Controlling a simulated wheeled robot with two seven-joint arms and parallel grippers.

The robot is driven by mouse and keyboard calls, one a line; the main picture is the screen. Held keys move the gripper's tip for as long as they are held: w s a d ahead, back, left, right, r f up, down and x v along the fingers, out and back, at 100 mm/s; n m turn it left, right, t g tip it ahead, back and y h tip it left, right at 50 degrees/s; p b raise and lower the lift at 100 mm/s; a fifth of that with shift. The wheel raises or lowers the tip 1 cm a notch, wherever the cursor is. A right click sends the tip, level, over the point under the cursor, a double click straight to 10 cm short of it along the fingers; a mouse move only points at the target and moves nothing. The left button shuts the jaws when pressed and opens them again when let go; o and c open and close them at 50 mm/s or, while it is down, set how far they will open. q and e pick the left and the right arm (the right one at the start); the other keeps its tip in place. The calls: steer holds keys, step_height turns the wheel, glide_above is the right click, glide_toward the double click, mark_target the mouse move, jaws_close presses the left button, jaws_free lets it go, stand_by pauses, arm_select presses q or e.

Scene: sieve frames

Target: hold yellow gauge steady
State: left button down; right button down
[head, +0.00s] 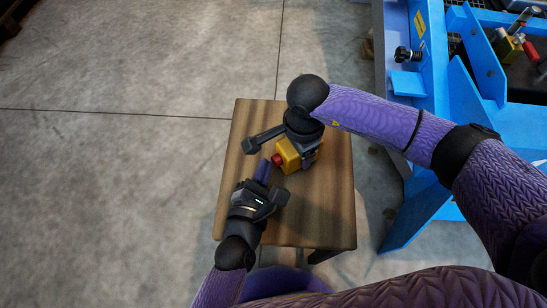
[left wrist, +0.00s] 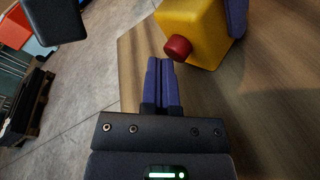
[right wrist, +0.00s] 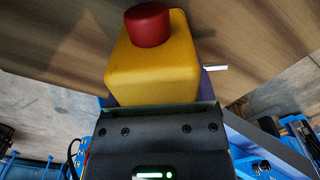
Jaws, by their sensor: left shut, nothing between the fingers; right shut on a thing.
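The yellow gauge (head: 288,156) is a yellow block with a red round knob, over the small wooden table in the head view. In the right wrist view the gauge (right wrist: 150,70) fills the space in front of the gripper, red knob towards the top. My right gripper (head: 306,150) is shut on the gauge; its fingers are mostly hidden behind it. My left gripper (head: 264,168) is shut and empty, its tips close to the red knob. In the left wrist view the shut fingers (left wrist: 162,75) are just left of and below the knob, and contact cannot be told.
The wooden table (head: 330,215) has bare room at its front right and back left. A blue metal frame (head: 440,100) with tools and parts stands to the right. Grey concrete floor (head: 120,150) lies open to the left.

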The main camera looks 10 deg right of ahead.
arm_select(q)
steer(key=shift+w+d, duration=0.15)
steer(key=shift+d, duration=0.3)
stand_by(0.4)
steer(key=shift+a, duration=0.1)
steer(key=shift+s+a, duration=0.35)
steer(key=shift+a, duration=0.5)
steer(key=shift+s+a, duration=0.25)
steer(key=shift+a, duration=0.55)
steer(key=shift+s+a, duration=0.3)
steer(key=shift+a, duration=0.5)
steer(key=shift+s+a, duration=0.25)
steer(key=shift+a, duration=0.55)
arm_select(e)
jaws_free()
